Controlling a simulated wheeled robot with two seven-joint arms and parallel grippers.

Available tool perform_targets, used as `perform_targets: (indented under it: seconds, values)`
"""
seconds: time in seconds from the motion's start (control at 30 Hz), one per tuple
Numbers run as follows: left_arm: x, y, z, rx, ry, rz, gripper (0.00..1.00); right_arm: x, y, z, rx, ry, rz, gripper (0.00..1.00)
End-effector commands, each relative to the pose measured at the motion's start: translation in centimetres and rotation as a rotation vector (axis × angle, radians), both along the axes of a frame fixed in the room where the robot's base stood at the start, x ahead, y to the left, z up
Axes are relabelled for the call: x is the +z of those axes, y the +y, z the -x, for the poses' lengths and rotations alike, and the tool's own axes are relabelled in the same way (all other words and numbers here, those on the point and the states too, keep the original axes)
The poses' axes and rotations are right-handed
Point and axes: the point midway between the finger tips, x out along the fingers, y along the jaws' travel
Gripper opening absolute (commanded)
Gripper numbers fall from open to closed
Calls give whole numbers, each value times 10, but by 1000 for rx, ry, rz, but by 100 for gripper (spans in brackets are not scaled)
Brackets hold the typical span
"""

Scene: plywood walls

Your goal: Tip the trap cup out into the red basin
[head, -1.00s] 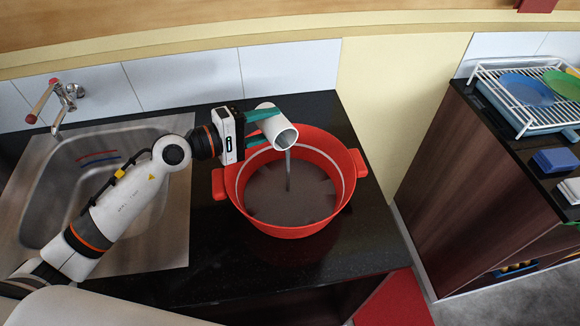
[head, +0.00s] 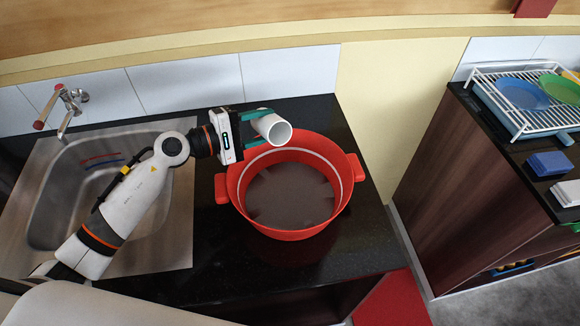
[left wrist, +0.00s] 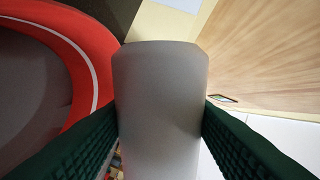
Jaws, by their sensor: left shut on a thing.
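The trap cup (head: 275,130) is a white cylinder, tilted with its open mouth facing the front right, over the back rim of the red basin. My left gripper (head: 256,124) is shut on the cup, with its green fingers on either side. In the left wrist view the cup (left wrist: 160,110) fills the middle between the fingers. The red basin (head: 290,233) stands on the black counter below, with two side handles and murky grey-brown liquid inside. No stream shows from the cup now. My right gripper is not in view.
A steel sink (head: 45,215) with a tap (head: 70,100) lies to the left. A dish rack (head: 530,110) with plates and a blue stack (head: 550,162) stand on the right-hand cabinet. Bare black counter (head: 240,265) lies in front of the basin.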

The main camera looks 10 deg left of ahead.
Motion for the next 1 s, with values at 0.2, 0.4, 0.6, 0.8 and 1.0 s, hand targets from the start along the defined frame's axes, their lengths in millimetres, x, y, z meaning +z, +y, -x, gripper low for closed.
perform_targets:
  seconds: [0.2,0.4,0.6,0.8,1.0]
  values:
    - [-11,0,0,-1,198,183,18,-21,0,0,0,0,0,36]
    - [-14,0,0,-1,418,389,18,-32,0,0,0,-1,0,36]
    - [-9,12,-13,0,610,569,18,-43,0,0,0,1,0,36]
    - [1,20,-22,-2,788,732,18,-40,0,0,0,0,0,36]
    - [-5,24,-27,-3,886,823,18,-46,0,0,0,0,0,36]
